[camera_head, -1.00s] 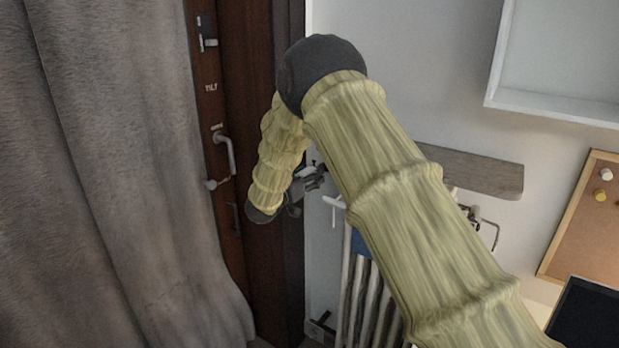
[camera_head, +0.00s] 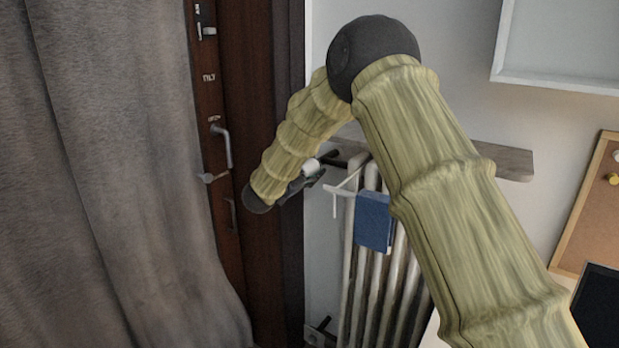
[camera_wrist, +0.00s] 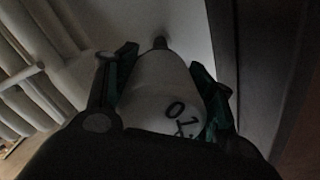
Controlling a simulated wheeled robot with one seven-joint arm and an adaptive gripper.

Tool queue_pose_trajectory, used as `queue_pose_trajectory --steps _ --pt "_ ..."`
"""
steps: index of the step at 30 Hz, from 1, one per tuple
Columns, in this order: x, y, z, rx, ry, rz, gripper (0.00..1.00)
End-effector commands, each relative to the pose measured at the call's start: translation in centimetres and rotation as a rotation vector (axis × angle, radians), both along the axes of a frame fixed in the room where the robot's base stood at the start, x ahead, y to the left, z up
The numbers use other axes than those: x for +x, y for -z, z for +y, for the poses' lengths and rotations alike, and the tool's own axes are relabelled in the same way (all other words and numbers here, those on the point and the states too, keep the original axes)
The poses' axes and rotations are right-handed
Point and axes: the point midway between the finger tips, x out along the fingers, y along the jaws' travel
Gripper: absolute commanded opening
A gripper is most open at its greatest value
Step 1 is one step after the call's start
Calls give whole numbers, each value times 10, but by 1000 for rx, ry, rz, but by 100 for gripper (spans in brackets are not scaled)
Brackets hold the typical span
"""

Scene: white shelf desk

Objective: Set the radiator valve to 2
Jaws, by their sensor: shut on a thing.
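The radiator valve knob (camera_wrist: 158,88) is white with dark markings. In the wrist view a 0 and a 1 show on its near part; any other numbers are hidden. My gripper (camera_wrist: 162,84) has one finger on each side of the knob and is shut on it. In the head view the white knob (camera_head: 311,167) shows at the upper left of the radiator (camera_head: 372,290), with my gripper (camera_head: 310,180) beside it. My forearm comes down to it from the upper right. Which number faces the valve's mark cannot be told.
A blue cloth (camera_head: 373,222) hangs on a white rack (camera_head: 342,190) at the radiator's front. A wooden shelf (camera_head: 512,162) runs above the radiator. A dark door frame (camera_head: 270,110) and a grey curtain (camera_head: 110,180) stand to the left. A cork board (camera_head: 590,225) hangs at right.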

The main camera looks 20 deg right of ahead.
Motion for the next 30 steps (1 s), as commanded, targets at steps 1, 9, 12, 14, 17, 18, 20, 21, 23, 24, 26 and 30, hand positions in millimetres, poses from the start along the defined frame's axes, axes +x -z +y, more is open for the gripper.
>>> queue_pose_trajectory --steps 1,9,12,14,17,18,20,21,23,24,26,30 --pt "0 7 0 30 0 -35 29" --pt "-1 7 -1 186 1 -235 29" --pt "-1 8 0 240 1 -305 29" --pt "-1 7 -1 271 0 -343 29" --pt "-1 7 -1 316 0 -403 29" --pt "-1 6 -1 333 0 -425 29" --pt "-1 6 0 356 0 -454 29" --pt "-1 6 0 370 1 -471 29" --pt "-1 6 -1 388 2 -495 29" --pt "-1 6 -1 398 2 -509 29" --pt "-1 5 -1 413 3 -526 29" --pt "-1 5 0 435 1 -555 29"
